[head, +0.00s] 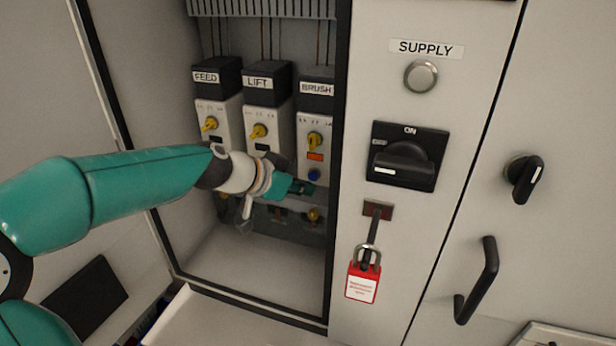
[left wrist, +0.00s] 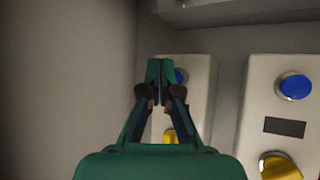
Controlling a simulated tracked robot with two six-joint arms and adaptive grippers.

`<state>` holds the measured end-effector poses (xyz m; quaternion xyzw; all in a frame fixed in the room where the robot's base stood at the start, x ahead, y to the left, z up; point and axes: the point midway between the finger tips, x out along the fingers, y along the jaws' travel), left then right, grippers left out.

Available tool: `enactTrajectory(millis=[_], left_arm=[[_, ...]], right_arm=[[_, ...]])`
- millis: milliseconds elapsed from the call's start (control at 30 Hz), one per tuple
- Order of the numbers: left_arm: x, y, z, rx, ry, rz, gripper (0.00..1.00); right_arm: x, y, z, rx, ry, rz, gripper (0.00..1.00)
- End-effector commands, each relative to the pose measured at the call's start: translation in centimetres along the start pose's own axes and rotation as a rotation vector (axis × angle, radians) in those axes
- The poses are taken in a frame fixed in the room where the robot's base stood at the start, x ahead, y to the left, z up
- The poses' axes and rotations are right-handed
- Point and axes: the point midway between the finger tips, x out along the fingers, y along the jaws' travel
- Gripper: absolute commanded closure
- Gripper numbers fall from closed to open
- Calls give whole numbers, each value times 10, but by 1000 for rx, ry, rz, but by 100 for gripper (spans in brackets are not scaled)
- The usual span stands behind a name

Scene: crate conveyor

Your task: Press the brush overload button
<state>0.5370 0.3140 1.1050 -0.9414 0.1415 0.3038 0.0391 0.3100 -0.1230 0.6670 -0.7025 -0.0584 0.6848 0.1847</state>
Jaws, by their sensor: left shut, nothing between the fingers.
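The brush overload unit, labelled BRUSH (head: 316,88), is the rightmost of three in the open cabinet. It has a yellow knob (head: 314,140), an orange window (head: 315,157) and a blue button (head: 314,174) low on its face. My left gripper (head: 305,188) reaches in from the left, its tips just below and left of that button. In the left wrist view, the shut, empty fingers (left wrist: 160,66) partly cover the brush unit's blue button (left wrist: 181,76). I cannot tell whether the tips touch it. My right gripper is not in view.
FEED (head: 205,77) and LIFT (head: 258,83) units stand to the left, with dark windows. The cabinet's black-edged frame is close on the right. Beyond it are a black ON switch (head: 403,157) and a red padlock tag (head: 362,284).

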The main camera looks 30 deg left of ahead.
Motion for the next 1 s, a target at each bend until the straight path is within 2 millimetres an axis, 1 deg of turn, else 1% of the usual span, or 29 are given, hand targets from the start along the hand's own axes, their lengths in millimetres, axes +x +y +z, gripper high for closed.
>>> enactTrajectory(millis=[333, 633, 1000], left_arm=[[1, 0, -1, 1, 0, 1, 100], [7, -4, -6, 1, 0, 2, 100], [8, -4, -7, 1, 0, 2, 100]], right_arm=[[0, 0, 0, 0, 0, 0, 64], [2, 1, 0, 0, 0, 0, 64], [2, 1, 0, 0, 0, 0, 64]])
